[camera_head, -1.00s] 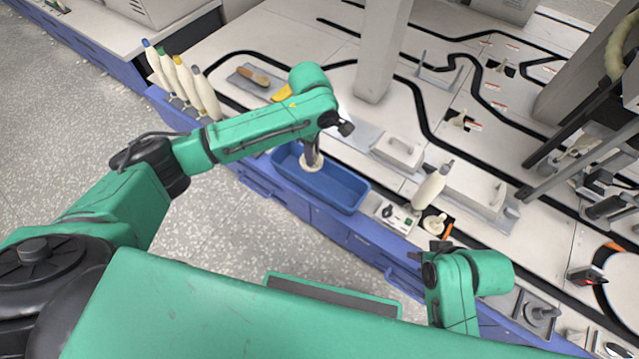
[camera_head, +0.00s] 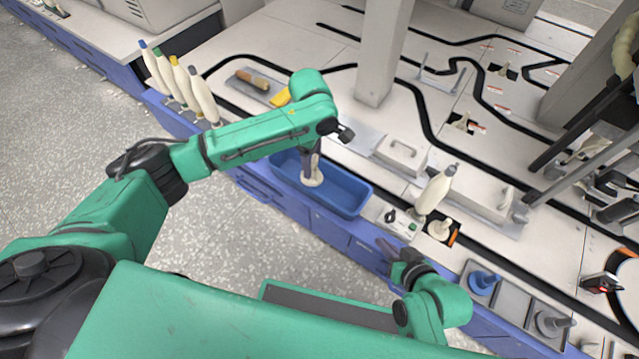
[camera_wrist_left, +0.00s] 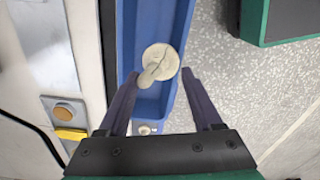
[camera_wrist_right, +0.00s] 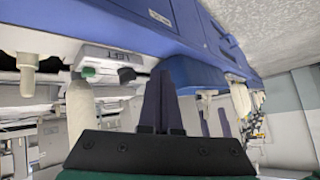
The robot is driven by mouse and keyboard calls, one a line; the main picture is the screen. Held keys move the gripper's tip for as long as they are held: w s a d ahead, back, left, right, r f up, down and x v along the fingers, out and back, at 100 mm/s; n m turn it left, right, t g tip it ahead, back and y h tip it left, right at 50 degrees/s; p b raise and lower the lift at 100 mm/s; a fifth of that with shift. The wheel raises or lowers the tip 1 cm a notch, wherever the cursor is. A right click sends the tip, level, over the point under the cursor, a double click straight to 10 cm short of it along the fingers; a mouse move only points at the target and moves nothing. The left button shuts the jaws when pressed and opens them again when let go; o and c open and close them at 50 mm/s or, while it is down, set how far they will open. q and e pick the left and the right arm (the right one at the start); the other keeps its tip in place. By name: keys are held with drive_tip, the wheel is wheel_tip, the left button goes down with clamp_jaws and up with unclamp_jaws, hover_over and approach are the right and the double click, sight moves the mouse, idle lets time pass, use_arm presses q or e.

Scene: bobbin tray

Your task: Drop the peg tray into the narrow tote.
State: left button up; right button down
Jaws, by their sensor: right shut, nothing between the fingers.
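The cream peg tray (camera_head: 314,183), a round disc with an upright stem, is inside the narrow blue tote (camera_head: 346,196), toward its left half. In the left wrist view, the peg tray (camera_wrist_left: 160,62) is beyond and between the spread fingertips, apart from them, with the blue tote (camera_wrist_left: 152,112) around it. My left gripper (camera_head: 312,158) points down over the tote and is open; its dark fingers also show in the left wrist view (camera_wrist_left: 160,75). My right gripper (camera_head: 383,246) is shut and empty beside the bench's front edge, right of the tote.
A white control box (camera_head: 397,222) and a cream bottle (camera_head: 437,190) stand right of the tote. Several bobbins (camera_head: 205,95) stand at the left.

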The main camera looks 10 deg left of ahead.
idle(0.3)
use_arm(q)
drive_tip(key=shift+r, duration=0.3)
wheel_tip(320, 180, up, 14)
drive_tip(key=p, duration=0.5)
drive_tip(key=shift+p, duration=0.4)
use_arm(e)
drive_tip(key=s+d+r+g+h, duration=0.2)
drive_tip(key=d+g, duration=0.1)
drive_tip(key=d, duration=0.2)
drive_tip(key=s+d+r+g+h, duration=0.2)
drive_tip(key=s+d+r+g, duration=0.1)
drive_tip(key=d, duration=0.3)
drive_tip(key=shift+s+r+m, duration=0.15)
drive_tip(key=shift+s+m, duration=0.15)
